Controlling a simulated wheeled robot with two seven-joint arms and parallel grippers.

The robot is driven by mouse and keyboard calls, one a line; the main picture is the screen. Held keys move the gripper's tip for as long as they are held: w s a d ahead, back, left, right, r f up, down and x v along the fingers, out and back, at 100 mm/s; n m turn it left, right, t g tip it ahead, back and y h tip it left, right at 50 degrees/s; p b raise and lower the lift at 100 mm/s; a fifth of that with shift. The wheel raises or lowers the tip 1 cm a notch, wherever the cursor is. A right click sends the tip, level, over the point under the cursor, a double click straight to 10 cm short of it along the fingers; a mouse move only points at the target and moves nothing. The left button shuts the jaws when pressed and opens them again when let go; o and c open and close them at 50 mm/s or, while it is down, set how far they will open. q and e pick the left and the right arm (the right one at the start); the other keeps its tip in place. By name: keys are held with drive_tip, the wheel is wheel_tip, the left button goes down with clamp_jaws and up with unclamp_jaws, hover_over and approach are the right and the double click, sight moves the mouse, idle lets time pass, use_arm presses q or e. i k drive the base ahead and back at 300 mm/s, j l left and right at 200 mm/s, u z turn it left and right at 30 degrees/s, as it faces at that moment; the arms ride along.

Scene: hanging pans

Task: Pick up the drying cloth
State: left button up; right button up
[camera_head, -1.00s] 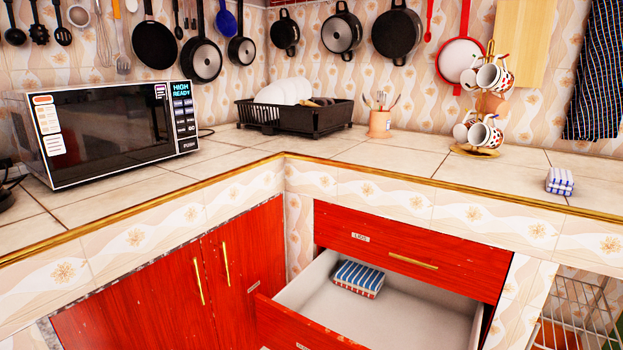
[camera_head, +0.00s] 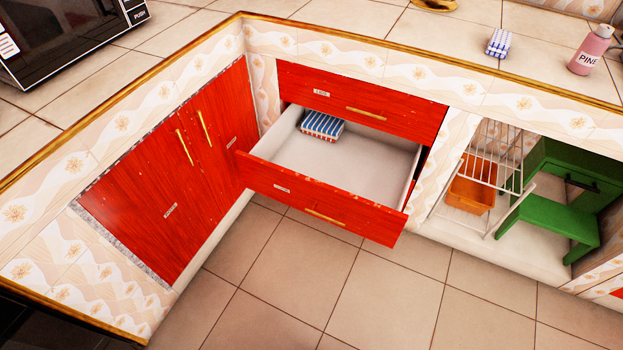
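A folded cloth with blue and white stripes and a reddish lower side (camera_head: 323,126) lies in the back left corner of an open red drawer (camera_head: 318,199). A second, smaller folded cloth, white with blue checks or stripes (camera_head: 498,43), lies on the tiled counter above and to the right. I cannot tell from the view which of these is the drying cloth. Neither of my grippers shows in the head view.
A shut red drawer (camera_head: 362,103) sits above the open one. A pink bottle marked PINE (camera_head: 590,50) stands on the counter at right. A wire rack (camera_head: 482,165), an orange bin (camera_head: 471,186) and a green stool (camera_head: 552,222) fill the open bay. The floor (camera_head: 350,290) is clear.

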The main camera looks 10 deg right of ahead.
sight(498, 45)
drive_tip(key=z, duration=1.25)
